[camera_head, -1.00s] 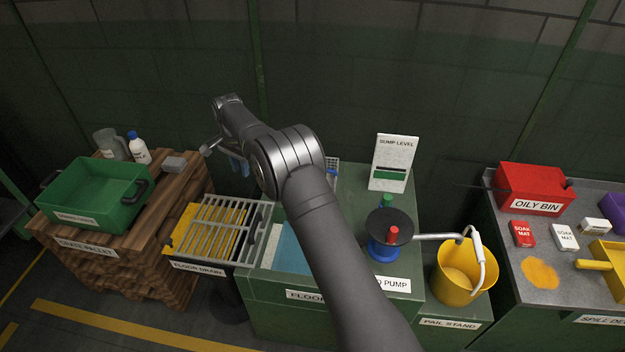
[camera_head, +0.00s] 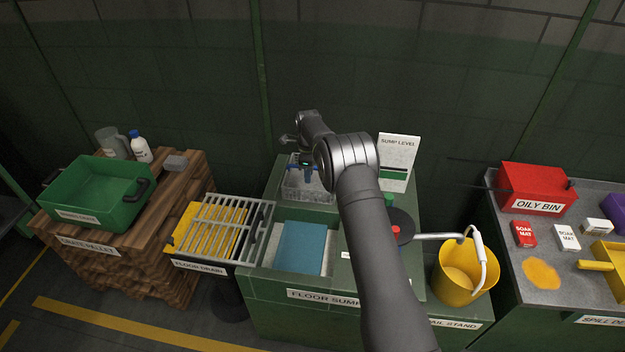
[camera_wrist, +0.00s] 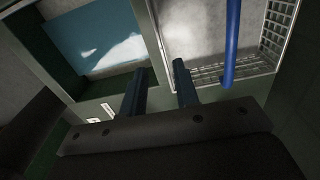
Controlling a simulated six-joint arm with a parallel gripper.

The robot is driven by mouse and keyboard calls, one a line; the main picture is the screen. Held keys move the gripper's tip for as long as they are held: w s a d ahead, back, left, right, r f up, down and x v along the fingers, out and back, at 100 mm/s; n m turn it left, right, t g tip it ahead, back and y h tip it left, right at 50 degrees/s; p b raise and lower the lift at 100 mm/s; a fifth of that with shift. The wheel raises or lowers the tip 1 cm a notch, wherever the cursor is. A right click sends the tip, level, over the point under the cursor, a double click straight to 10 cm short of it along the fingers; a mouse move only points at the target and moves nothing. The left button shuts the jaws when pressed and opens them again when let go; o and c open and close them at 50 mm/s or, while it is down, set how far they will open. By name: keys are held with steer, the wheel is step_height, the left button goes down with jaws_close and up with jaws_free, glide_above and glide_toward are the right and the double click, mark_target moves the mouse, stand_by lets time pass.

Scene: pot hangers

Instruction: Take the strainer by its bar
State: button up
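The strainer (camera_head: 308,190) is a grey mesh basket at the back of the floor sump, partly hidden behind my arm. In the wrist view its mesh wall (camera_wrist: 278,25) and pale floor show at the upper right. Its blue bar (camera_wrist: 231,45) crosses above the basket. My gripper (camera_wrist: 160,68) is open with a clear gap between its two fingers. The bar is to the right of both fingers in the wrist view, and nothing is between them. In the head view my gripper (camera_head: 307,170) hangs over the strainer.
Blue water (camera_head: 303,247) lies in the sump opening in front of the strainer. The sump level board (camera_head: 398,155) stands right of my arm, by the pump (camera_head: 398,228). A floor drain grate (camera_head: 218,228) is to the left, a yellow pail (camera_head: 462,272) to the right.

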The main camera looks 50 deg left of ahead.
step_height(320, 180, down, 10)
steer(key=shift+s+a, duration=0.1)
stand_by(0.4)
steer(key=shift+c, duration=0.2)
jaws_close()
